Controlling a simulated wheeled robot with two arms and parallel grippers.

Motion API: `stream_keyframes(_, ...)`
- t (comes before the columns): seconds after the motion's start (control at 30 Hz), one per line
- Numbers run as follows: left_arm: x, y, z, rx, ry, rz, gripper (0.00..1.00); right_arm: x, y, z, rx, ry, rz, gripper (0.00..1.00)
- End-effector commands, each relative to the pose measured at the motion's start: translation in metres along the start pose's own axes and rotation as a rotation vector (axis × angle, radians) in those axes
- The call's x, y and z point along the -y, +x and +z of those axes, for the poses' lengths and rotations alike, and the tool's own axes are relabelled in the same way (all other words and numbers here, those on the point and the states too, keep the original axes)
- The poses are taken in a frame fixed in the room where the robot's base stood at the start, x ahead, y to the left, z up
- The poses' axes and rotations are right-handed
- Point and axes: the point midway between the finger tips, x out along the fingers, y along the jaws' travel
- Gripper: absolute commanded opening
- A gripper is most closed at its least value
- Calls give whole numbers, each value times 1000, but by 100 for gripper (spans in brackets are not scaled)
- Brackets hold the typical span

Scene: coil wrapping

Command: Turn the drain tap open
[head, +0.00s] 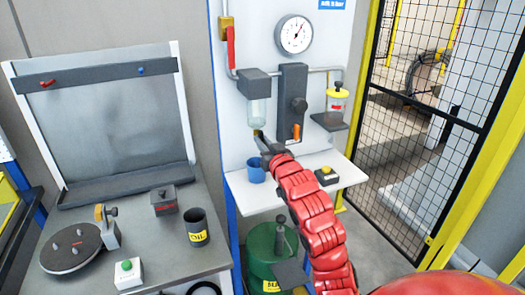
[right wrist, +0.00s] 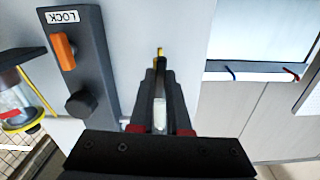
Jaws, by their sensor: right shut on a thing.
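The clear filter bowl (head: 257,112) hangs under a grey block on the white panel. My right gripper (head: 263,142) comes up from the lower right and is shut at the bowl's lower end. In the right wrist view, a small yellow piece, seemingly the drain tap (right wrist: 159,53), sticks out at the tips of my right gripper (right wrist: 159,68). The fingers hide most of it, so its turn angle cannot be told. My left gripper is out of view.
A blue cup (head: 256,170) stands below on the white shelf (head: 258,203). A dark regulator with an orange lever (head: 296,132) is close to the gripper's right; the lever (right wrist: 64,52) also shows in the right wrist view. A yellow-topped oiler (head: 337,101) hangs farther right.

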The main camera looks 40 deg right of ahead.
Motion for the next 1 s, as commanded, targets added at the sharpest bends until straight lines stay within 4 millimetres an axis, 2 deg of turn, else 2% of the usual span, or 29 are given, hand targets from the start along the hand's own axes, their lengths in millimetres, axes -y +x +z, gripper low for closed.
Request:
stream_keyframes(0.2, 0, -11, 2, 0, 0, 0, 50, 0, 0, 1, -2, -78, 0, 0)
stream_keyframes(0.73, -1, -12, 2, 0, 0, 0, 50, 0, 0, 0, -1, -107, 0, 0)
stream_keyframes(0.77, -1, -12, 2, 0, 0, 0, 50, 0, 0, 0, -1, -107, 0, 17)
stream_keyframes(0.9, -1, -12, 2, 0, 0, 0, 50, 0, 0, 0, -1, -106, 0, 42)
stream_keyframes(0.93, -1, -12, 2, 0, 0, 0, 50, 0, 0, 0, -1, -106, 0, 45)
stream_keyframes(1.0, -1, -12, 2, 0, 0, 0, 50, 0, 0, 0, -1, -106, 0, 45)
